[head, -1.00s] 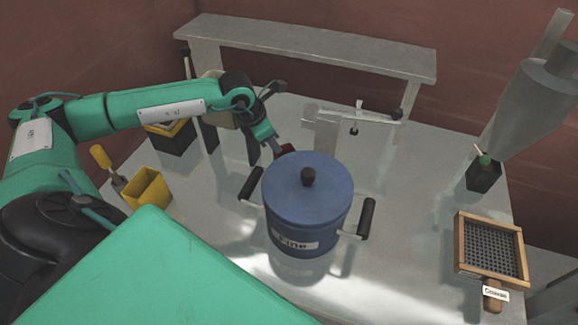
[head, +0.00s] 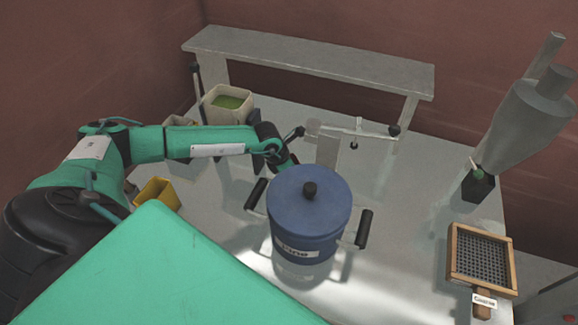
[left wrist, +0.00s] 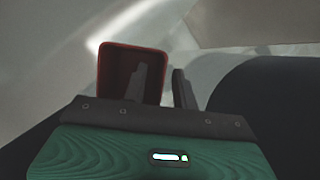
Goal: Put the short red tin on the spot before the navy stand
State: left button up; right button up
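The short red tin (left wrist: 102,75) shows in the left wrist view as an open, rounded box with a dark inside. My left gripper (left wrist: 161,72) is at its right side, with the fingers visibly apart. One finger overlaps the tin's opening and the other is just outside its right wall. I cannot tell whether either touches the tin. In the head view the tin and fingertips are hidden behind the blue lidded pot (head: 308,205). My right gripper is not in view.
The blue pot, labelled Fine, has two black side handles. A balance (head: 358,131), a green-filled tub (head: 229,103) and a yellow box (head: 158,192) stand around my left arm. A wooden sieve (head: 482,260) and a black holder (head: 478,186) are at right. The table between is clear.

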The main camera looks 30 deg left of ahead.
pick_arm(q)
jog(key=shift+w+d+f, duration=0.1)
jog(key=shift+w+f, duration=0.05)
jog(key=shift+f, duration=0.35)
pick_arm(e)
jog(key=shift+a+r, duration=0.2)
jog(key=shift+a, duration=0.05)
pick_arm(q)
grip_shut()
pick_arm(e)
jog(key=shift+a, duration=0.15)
pick_arm(q)
jog(key=shift+r, duration=0.1)
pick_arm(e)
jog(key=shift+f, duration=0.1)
